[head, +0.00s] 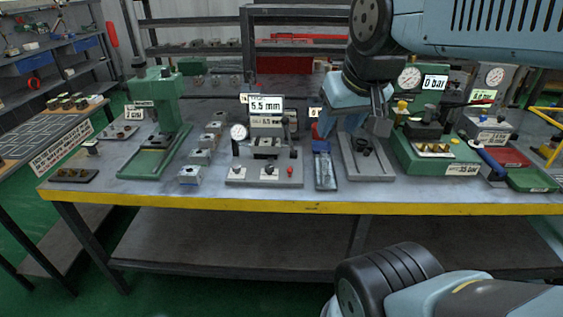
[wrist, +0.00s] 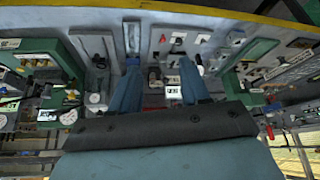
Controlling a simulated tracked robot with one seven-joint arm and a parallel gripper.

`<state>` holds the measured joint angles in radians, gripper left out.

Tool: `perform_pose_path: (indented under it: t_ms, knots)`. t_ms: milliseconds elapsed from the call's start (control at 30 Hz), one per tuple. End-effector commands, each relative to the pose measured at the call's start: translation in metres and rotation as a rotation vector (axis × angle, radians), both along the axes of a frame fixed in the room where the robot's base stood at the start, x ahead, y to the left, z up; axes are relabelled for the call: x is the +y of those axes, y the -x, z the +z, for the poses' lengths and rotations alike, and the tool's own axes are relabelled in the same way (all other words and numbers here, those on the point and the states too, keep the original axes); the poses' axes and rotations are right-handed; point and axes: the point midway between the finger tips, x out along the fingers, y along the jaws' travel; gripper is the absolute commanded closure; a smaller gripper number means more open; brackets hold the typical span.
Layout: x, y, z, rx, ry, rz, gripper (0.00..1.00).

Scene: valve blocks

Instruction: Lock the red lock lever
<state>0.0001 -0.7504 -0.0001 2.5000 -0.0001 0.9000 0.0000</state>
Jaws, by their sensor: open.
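A small red knob (head: 290,170) shows at the front right of the grey central fixture (head: 262,180), which carries a "5.5 mm" display (head: 265,104). I cannot tell for certain that this knob is the red lock lever. A red spot, probably the same knob (wrist: 163,38), shows beyond my fingertips in the wrist view. My gripper (head: 352,125) is open and empty, above the bench to the right of the display. In the wrist view my two blue fingers (wrist: 158,68) stand apart, with parts of the fixture visible between them. My fingers hide some of the bench behind them.
A green press (head: 155,140) stands at the left, with several grey blocks (head: 205,150) beside it. A round dial (head: 238,132) stands by the central fixture. A blue-topped strip (head: 322,167) and a grey rail fixture lie under my arm. A green gauge station (head: 430,158) is at the right.

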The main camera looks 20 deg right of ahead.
Motion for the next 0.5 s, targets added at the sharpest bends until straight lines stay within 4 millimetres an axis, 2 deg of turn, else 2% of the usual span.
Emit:
perform_pose_path:
  t_ms: [167, 267, 367, 500]
  knots:
    - [0.000, -0.002, 0.000, 0.003, 0.000, 0.001, 0.54]
    - [0.000, -0.009, 0.000, 0.016, 0.004, 0.006, 0.54]
    - [-0.001, -0.024, -0.001, 0.044, 0.011, 0.014, 0.54]
    - [-0.001, -0.055, -0.005, 0.095, 0.023, 0.036, 0.54]
